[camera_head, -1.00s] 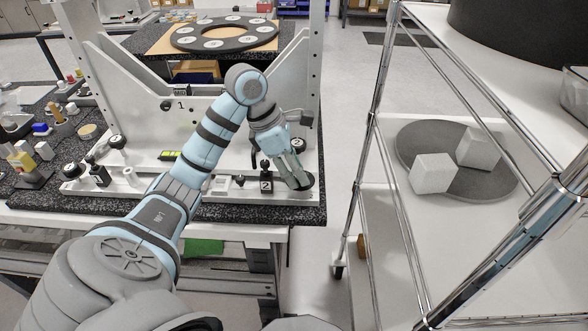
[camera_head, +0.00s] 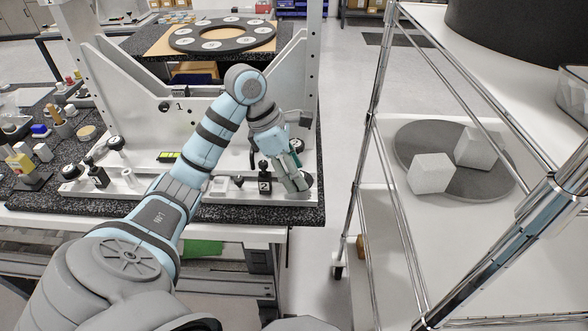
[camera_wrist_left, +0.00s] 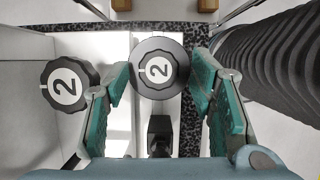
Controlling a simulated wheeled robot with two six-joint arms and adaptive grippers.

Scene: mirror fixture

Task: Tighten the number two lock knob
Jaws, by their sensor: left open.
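In the left wrist view, a round black knob with a white "2" (camera_wrist_left: 160,68) lies between the teal-padded fingers of my left gripper (camera_wrist_left: 161,80). The fingers are open, one on each side; contact is unclear. A second black, scalloped knob marked "2" (camera_wrist_left: 67,86) sits outside the left finger. A small black block marked "2" (camera_head: 265,187) stands just left of the fingers. My right gripper is not seen.
A black upright handle (camera_head: 264,166) stands close to the left of the gripper. More black knobs (camera_head: 116,143) sit at the fixture's left. A wire shelf with two pale blocks (camera_head: 431,173) stands to the right, across a floor gap. Loose items crowd the far left.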

